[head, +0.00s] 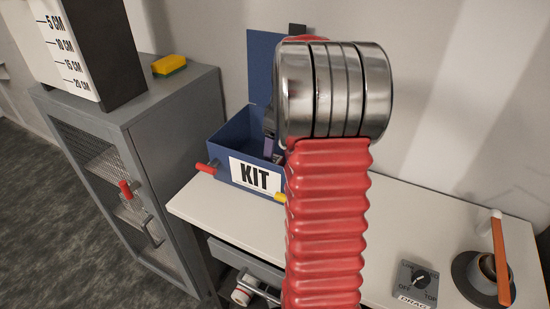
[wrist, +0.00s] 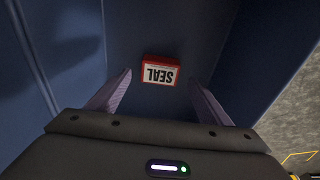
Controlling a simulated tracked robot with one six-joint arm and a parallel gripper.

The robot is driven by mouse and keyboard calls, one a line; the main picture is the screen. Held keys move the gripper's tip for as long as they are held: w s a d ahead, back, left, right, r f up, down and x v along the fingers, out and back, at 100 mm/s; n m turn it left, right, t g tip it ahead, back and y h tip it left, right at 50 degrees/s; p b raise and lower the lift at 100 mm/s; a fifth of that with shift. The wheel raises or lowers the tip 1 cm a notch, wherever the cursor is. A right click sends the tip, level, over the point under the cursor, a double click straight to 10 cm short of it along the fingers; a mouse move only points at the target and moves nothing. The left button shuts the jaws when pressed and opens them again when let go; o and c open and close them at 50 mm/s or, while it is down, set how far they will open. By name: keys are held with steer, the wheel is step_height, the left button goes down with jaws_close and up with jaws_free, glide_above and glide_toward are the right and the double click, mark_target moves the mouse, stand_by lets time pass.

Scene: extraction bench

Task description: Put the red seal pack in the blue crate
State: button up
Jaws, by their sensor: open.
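The blue crate (head: 223,137) stands on the white bench top, with a KIT label on its front and its lid raised at the back. In the wrist view the red seal pack (wrist: 160,58), with a white SEAL label, lies on the blue floor inside the crate. My gripper (wrist: 160,77) points down into the crate. Its two fingers are apart, one on each side of the pack in the picture, with a gap on both sides. In the head view my arm hides the crate's right part and the pack, and only part of a finger shows.
A grey cabinet (head: 172,105) with a yellow-green sponge (head: 168,66) stands left of the bench. A dial box (head: 415,284) and a dark round holder (head: 474,272) with an orange-handled tool sit at the right. The bench top (head: 408,215) between is clear.

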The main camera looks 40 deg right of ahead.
step_height(320, 180, up, 7)
steer(key=shift+s+d+f, duration=0.15)
steer(key=shift+s+f, duration=0.05)
steer(key=shift+s, duration=0.2)
stand_by(0.7)
steer(key=s+a+r+m+t+h, duration=0.1)
steer(key=s+a+r, duration=0.15)
steer(key=a, duration=0.75)
steer(key=s+a+r+m+t, duration=0.1)
steer(key=s+a+r, duration=0.15)
steer(key=a, duration=0.75)
steer(key=s+a+f+m+t, duration=0.2)
steer(key=s+a+f, duration=0.1)
steer(key=s+a, duration=0.7)
steer(key=a, duration=0.4)
steer(key=shift+s+a+y, duration=0.2)
steer(key=shift+s+y, duration=0.1)
steer(key=shift+d, duration=0.1)
